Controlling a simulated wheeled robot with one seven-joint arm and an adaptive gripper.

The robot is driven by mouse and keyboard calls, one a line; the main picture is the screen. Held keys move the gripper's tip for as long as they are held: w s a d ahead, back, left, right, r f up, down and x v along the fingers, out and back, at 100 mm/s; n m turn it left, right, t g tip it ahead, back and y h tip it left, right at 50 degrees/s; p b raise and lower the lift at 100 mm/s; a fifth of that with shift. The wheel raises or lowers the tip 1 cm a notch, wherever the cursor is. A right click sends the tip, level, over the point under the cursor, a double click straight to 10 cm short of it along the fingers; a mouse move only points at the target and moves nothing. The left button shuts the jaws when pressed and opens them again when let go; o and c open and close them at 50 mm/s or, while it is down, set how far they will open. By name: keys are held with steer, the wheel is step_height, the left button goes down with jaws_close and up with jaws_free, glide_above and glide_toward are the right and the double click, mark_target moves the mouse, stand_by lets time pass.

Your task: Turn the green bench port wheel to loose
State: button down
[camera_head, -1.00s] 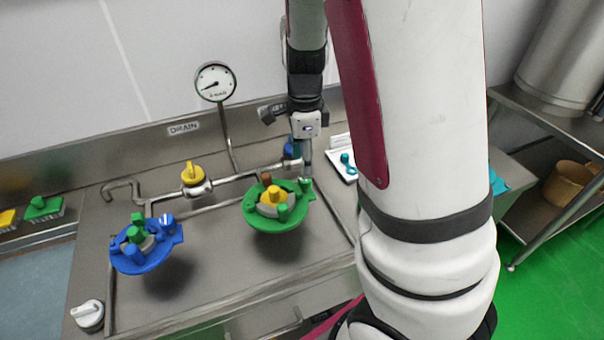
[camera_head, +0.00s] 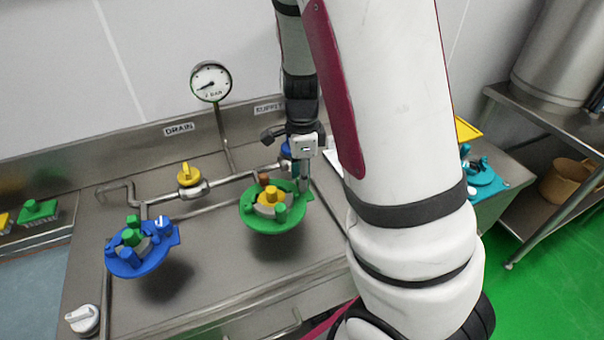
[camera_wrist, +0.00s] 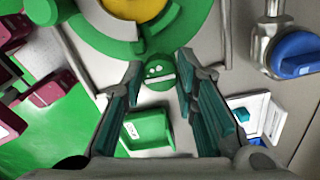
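The green bench port (camera_head: 262,222) is a round green disc with a yellow centre knob (camera_head: 271,194). It also shows at the top of the wrist view (camera_wrist: 100,38). A small green wheel (camera_wrist: 158,72) with white marks is at its rim in the wrist view; in the head view my gripper largely hides that rim area. My gripper (camera_head: 303,185) points down at the right rim of the port. In the wrist view my gripper (camera_wrist: 158,80) is open, its teal-padded fingers on either side of the green wheel. I cannot tell whether they touch it.
A blue port (camera_head: 140,262) is to the left. A yellow valve (camera_head: 189,174) sits on the pipe, with a gauge (camera_head: 211,82) behind. A blue valve knob (camera_wrist: 298,52) is right of my gripper in the wrist view. A green tray (camera_wrist: 150,130) shows below the fingers.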

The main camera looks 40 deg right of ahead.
steer(key=shift+n, duration=0.3)
steer(key=n, duration=0.6)
steer(key=shift+p, duration=0.4)
steer(key=n, duration=0.7)
steer(key=shift+s, duration=0.1)
steer(key=n+p, duration=0.1)
steer(key=n, duration=0.5)
steer(key=n+p, duration=0.1)
steer(key=n, duration=0.3)
steer(key=shift+n, duration=0.3)
